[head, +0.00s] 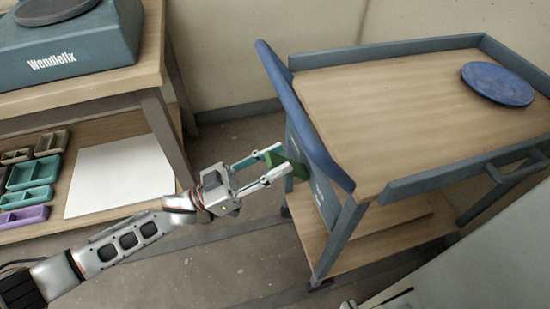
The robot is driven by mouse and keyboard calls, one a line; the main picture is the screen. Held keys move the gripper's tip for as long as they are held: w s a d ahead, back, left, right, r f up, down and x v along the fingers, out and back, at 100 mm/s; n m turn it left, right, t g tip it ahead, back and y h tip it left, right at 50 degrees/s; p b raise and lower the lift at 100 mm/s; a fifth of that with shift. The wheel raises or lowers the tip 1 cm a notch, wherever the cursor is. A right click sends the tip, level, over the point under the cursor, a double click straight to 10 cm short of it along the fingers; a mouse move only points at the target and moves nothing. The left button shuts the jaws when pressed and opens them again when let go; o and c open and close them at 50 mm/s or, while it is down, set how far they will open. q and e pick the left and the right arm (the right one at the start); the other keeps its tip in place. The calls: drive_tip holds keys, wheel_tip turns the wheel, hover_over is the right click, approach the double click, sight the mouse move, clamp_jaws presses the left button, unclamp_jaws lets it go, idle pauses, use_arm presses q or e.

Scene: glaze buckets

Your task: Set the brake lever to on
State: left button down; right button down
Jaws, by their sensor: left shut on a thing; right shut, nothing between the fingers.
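A blue and wood cart (400,90) stands at the right, with a blue bar along its left end and a blue-grey side panel (325,195) with small pale lettering below it. A small green piece (300,171), which looks like the brake lever, is at this panel, partly hidden by my fingers. My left gripper (279,165) reaches in from the left and is shut on the green piece. Its on or off setting cannot be read. My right gripper (384,298) shows only in part at the bottom edge, shut and empty, away from the lever.
A round blue disc (498,83) lies on the cart top. At the left, a wooden table holds a blue-grey box marked Wendlefix (60,62). Its lower shelf carries a white sheet (122,175) and several small trays (35,172). Bare floor lies between table and cart.

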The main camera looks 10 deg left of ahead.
use_arm(q)
drive_tip(key=shift+s+f, duration=0.25)
drive_tip(key=shift+f, duration=0.85)
use_arm(e)
drive_tip(key=shift+s+f, duration=0.1)
drive_tip(key=shift+f, duration=0.15)
use_arm(q)
drive_tip(key=f, duration=0.1)
drive_tip(key=a+f, duration=0.1)
drive_tip(key=f+b, duration=0.1)
drive_tip(key=f, duration=0.1)
drive_tip(key=shift+s+a, duration=0.2)
drive_tip(key=shift+s, duration=0.1)
use_arm(e)
drive_tip(key=shift+s+a+f+m, duration=0.2)
drive_tip(key=shift+s+a+m, duration=0.1)
drive_tip(key=shift+a+m, duration=0.35)
use_arm(q)
drive_tip(key=shift+f, duration=0.1)
drive_tip(key=c, duration=1.5)
unclamp_jaws()
drive_tip(key=v, duration=1.1)
drive_tip(key=shift+s+a+r, duration=0.1)
drive_tip(key=shift+a+r, duration=0.15)
drive_tip(key=shift+a, duration=0.25)
use_arm(e)
drive_tip(key=shift+w+r, duration=0.1)
